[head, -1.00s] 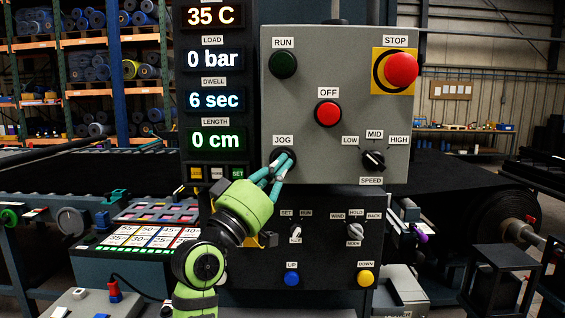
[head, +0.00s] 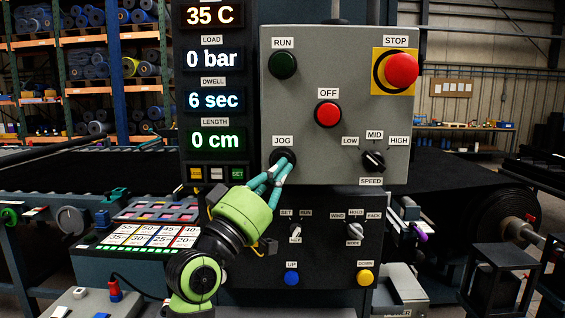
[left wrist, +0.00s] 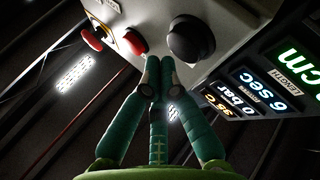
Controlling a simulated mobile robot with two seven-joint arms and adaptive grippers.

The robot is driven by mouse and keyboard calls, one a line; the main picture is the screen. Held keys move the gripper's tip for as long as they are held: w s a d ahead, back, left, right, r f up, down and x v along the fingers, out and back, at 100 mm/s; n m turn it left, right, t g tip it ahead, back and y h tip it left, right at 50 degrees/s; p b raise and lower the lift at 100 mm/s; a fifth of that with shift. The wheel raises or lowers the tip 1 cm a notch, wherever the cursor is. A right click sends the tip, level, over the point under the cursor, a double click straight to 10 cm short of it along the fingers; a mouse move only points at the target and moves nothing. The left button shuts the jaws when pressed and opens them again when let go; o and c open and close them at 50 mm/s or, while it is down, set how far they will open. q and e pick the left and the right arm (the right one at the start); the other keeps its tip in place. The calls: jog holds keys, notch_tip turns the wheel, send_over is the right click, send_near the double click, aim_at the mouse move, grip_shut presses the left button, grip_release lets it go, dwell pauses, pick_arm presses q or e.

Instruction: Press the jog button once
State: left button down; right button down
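The JOG button (head: 274,156) is a dark round button at the lower left of the grey control panel (head: 328,68), under a white JOG label. My left gripper (head: 285,159) has its teal fingers drawn together, with the tips in front of the button and covering part of it in the head view. In the left wrist view the shut fingertips (left wrist: 158,66) sit close beside the dark button (left wrist: 193,40), with nothing between them. I cannot tell whether they touch it. My right gripper is not in view.
The green RUN button (head: 283,65), red OFF button (head: 328,114), red STOP button (head: 401,69) and black SPEED knob (head: 373,160) share the panel. The displays (head: 215,101) stand to the left, the LENGTH one reading 0 cm. A lower black panel (head: 325,250) carries more switches.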

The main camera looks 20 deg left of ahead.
pick_arm(q)
jog(key=s, duration=0.2)
jog(key=s+d+p, duration=0.1)
jog(key=s, duration=0.1)
jog(key=shift+s+d, duration=0.15)
jog(key=shift+s, duration=0.15)
jog(key=shift+w, duration=0.1)
dwell(0.4)
